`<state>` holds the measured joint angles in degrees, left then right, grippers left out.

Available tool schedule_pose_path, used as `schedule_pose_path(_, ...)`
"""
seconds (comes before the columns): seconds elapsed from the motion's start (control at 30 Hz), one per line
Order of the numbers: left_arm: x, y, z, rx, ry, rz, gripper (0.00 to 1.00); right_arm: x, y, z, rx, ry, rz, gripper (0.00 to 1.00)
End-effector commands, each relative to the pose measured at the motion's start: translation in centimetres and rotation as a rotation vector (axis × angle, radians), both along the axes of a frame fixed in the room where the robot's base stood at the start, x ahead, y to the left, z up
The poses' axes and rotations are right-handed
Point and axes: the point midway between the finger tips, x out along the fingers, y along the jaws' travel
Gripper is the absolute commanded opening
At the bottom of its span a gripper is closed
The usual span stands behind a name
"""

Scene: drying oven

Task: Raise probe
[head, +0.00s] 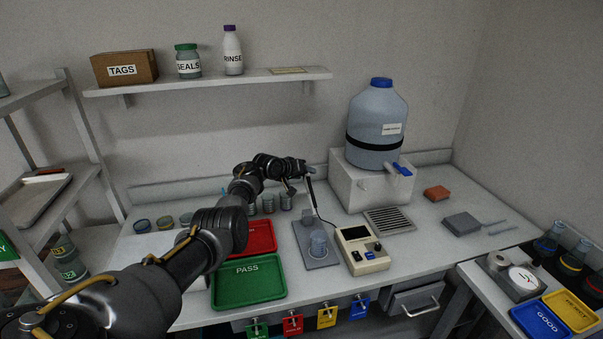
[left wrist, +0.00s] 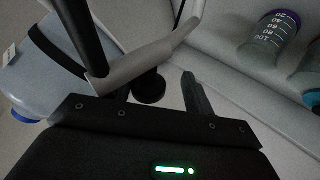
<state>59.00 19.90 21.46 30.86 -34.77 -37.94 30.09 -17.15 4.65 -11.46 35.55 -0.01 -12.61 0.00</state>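The slim black probe (head: 309,190) hangs upright on a grey stand with a flat grey base (head: 327,259), above a clear beaker (head: 318,243). A cable runs from it to the beige meter (head: 361,250). My left gripper (head: 298,174) is at the top of the stand, close beside the probe. In the left wrist view, its fingers (left wrist: 156,95) are apart, with a round black knob (left wrist: 149,88) of the stand between them and a gap visible on the right. The grey stand arm (left wrist: 150,57) crosses just beyond. Part of the stand is hidden behind my arm. My right gripper is not visible.
A blue water jug (head: 378,125) stands on a white block right of the stand. Red (head: 258,237) and green (head: 250,282) trays lie to the left, several small jars behind them. A wall shelf (head: 210,83) holds bottles above. Bench right of the meter is fairly clear.

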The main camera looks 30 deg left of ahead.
Motion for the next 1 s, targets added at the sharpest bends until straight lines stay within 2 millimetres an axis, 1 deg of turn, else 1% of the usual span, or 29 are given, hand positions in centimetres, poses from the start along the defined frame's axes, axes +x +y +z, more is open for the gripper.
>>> schedule_pose_path(0.03, -0.2, -0.2, -0.7, 0.0, 0.012, -0.004, 0.51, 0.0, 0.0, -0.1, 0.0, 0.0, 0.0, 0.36)
schedule_pose_path(0.3, -0.3, 0.1, -0.4, -0.001, 0.007, 0.0, 0.51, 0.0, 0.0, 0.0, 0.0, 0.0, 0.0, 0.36)
schedule_pose_path(0.47, -1.0, 0.4, 0.3, 0.0, 0.004, 0.002, 0.51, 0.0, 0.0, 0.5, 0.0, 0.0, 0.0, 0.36)
schedule_pose_path(0.63, -2.8, 1.0, 1.6, 0.005, 0.001, 0.008, 0.51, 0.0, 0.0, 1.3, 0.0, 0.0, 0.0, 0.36)
schedule_pose_path(0.9, -6.5, 1.8, 4.0, 0.003, -0.003, 0.01, 0.51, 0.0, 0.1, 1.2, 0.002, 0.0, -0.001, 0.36)
schedule_pose_path(1.0, -7.6, 1.7, 4.8, 0.003, -0.003, 0.006, 0.51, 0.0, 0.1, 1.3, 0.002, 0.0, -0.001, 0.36)
